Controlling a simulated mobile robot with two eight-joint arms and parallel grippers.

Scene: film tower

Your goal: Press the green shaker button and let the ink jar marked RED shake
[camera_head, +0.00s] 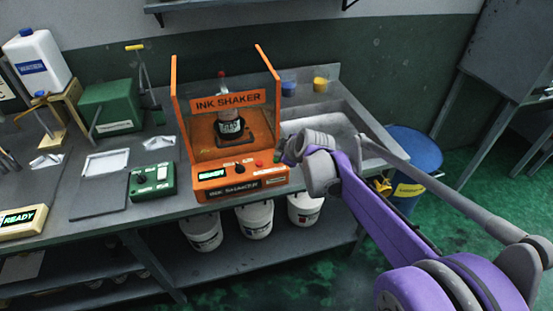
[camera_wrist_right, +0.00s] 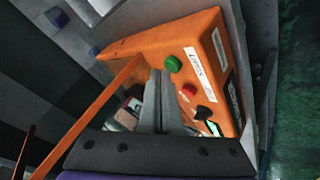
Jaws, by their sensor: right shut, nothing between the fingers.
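The orange ink shaker (camera_head: 240,192) stands on the bench, with its small screen reading READY. The ink jar (camera_head: 230,128), with a dark label that seems to read RED, stands upright on the shaker's dark plate, under the INK SHAKER sign. The green button (camera_wrist_right: 174,64) is on the front panel, beside a red button (camera_wrist_right: 189,88). My right gripper (camera_wrist_right: 163,75) is shut and empty, its tips close to the green button in the wrist view. I cannot tell whether they touch it. In the head view my purple right arm hides most of this gripper. My left gripper is out of view.
A green box with a display (camera_head: 153,180) stands left of the shaker. A sink (camera_head: 325,130) lies to the right, with blue and yellow cups (camera_head: 320,84) behind. White buckets (camera_head: 255,220) sit on the shelf below. A blue drum (camera_head: 415,155) stands on the right.

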